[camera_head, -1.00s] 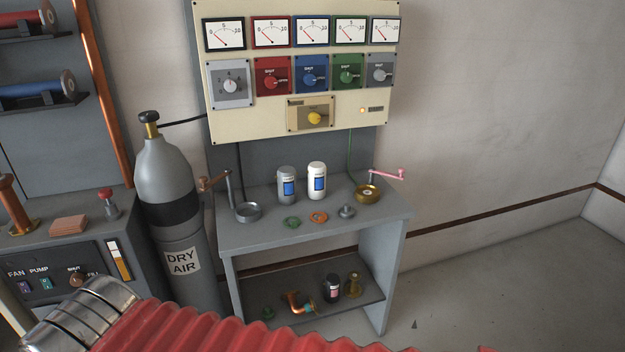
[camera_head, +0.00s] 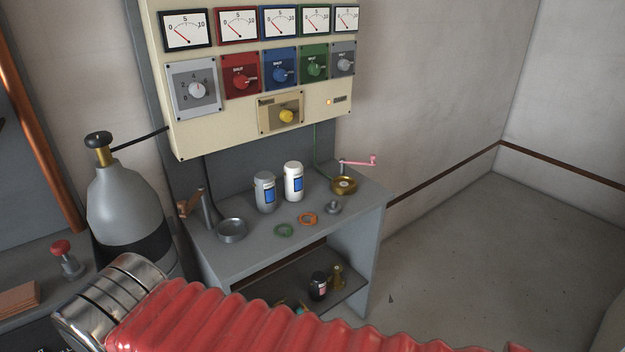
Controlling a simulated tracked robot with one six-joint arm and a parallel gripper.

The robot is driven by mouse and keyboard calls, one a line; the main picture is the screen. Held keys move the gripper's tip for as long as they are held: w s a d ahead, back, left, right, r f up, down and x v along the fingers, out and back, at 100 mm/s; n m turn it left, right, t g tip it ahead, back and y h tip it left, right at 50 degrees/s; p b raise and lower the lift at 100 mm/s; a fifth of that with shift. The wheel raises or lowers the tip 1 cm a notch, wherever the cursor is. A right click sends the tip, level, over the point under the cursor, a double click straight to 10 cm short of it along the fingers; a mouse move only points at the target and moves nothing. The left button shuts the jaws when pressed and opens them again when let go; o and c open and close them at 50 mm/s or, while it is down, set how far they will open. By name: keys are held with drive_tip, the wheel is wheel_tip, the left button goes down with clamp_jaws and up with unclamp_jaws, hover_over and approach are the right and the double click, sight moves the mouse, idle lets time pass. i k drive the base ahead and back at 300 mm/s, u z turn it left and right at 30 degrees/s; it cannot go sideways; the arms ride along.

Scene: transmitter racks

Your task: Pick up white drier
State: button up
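The white drier (camera_head: 293,181) is a white canister with a blue label. It stands upright on the grey bench top (camera_head: 258,259), towards the back. A similar grey canister (camera_head: 265,192) stands just to its left. My gripper is not in view. A red ribbed sleeve and a banded metal part cross the bottom of the picture and hide the lower shelf's front.
A green ring (camera_head: 284,230), an orange ring (camera_head: 308,219) and a small grey fitting (camera_head: 333,207) lie in front of the canisters. A brass cup (camera_head: 344,186) with a pink crank (camera_head: 358,162) is at right, a grey dish (camera_head: 231,231) at left. A gas cylinder (camera_head: 122,203) stands left. Right floor is clear.

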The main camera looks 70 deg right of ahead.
sight(293, 173)
drive_tip(key=z, duration=0.6)
drive_tip(key=i, duration=0.85)
drive_tip(key=z, duration=0.55)
